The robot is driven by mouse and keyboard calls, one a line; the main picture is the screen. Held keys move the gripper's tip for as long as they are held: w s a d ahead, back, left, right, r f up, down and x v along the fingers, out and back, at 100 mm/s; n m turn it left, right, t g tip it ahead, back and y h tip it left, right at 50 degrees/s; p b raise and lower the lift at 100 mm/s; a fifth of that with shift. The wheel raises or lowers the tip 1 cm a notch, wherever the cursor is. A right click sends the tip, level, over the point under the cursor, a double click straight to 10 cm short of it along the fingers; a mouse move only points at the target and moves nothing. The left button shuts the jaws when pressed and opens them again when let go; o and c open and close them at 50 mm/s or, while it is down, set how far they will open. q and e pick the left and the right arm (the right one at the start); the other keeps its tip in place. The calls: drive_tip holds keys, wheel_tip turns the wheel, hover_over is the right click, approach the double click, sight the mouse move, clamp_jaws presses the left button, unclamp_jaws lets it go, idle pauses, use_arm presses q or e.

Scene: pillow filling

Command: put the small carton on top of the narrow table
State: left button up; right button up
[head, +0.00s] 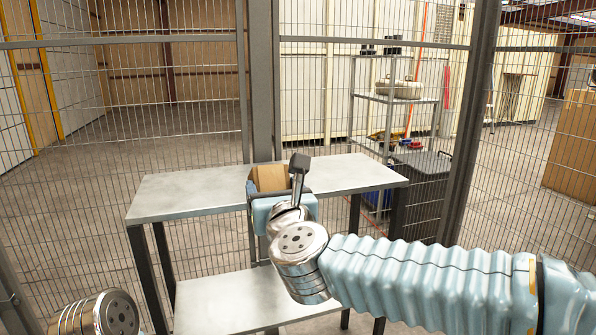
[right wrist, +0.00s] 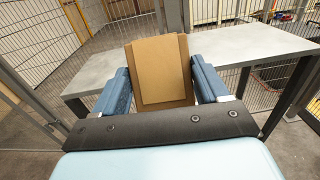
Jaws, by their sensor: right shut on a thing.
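The small carton (head: 270,178) is brown cardboard and sits between the fingers of my right gripper (head: 277,190). In the right wrist view the carton (right wrist: 160,72) is pinched between the two blue finger pads of the gripper (right wrist: 162,88). The narrow table (head: 180,195) has a grey metal top and dark legs. The carton is over the middle of the tabletop in the head view; I cannot tell whether it touches the top. The table also shows behind the carton in the right wrist view (right wrist: 240,50). My left gripper is not in view; only part of my left arm shows at bottom left.
A lower grey shelf (head: 225,300) sits under the tabletop. A wire mesh fence (head: 200,90) stands right behind the table. Beyond it are a shelf rack (head: 395,100) and a dark bin (head: 425,165). The tabletop is bare to the left and right of the carton.

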drive_tip(key=w+d+f+m+h, duration=0.1)
drive_tip(key=w+d+f+h, duration=0.1)
drive_tip(key=d+f, duration=1)
drive_tip(key=w+d+f+m+h, duration=0.2)
drive_tip(key=w+d+f, duration=0.2)
drive_tip(key=d+f, duration=0.8)
wheel_tip(320, 180, down, 7)
drive_tip(key=shift+d+f+t+h, duration=0.2)
drive_tip(key=shift+d+t+h, duration=0.1)
drive_tip(key=shift+w, duration=0.1)
